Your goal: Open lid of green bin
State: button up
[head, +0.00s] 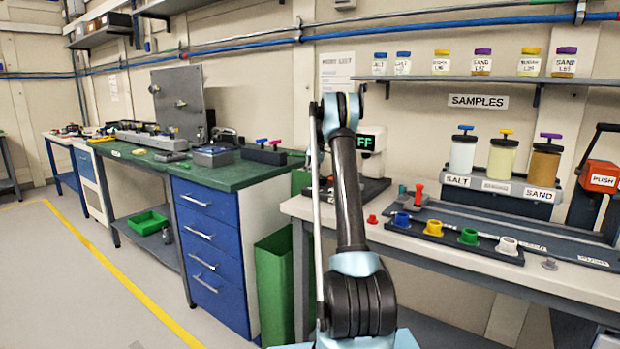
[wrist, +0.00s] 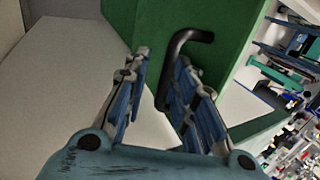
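The green bin (head: 275,290) stands on the floor between the blue drawer unit and the white bench, partly hidden by my arm in the head view. In the wrist view, its green surface (wrist: 240,30) fills the upper middle, with a bent black handle (wrist: 190,38) on it. My gripper (wrist: 162,65) is open, its two fingers apart on either side of a gap. The handle's lower part lies at that gap, close to the right finger; I cannot tell whether they touch. My gripper's fingers do not show in the head view.
The blue drawer unit (head: 215,255) stands left of the bin. The white bench (head: 450,255) on the right holds coloured plugs and sample jars (head: 463,152). Open floor (head: 80,290) lies at the left, crossed by a yellow line.

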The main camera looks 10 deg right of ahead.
jog(key=shift+s+a+r, duration=0.25)
jog(key=shift+a+r, duration=0.55)
jog(key=shift+r, duration=0.1)
jog(key=d+v, duration=0.1)
jog(key=v, duration=1)
jog(key=shift+r, duration=0.25)
jog(key=shift+d, duration=0.1)
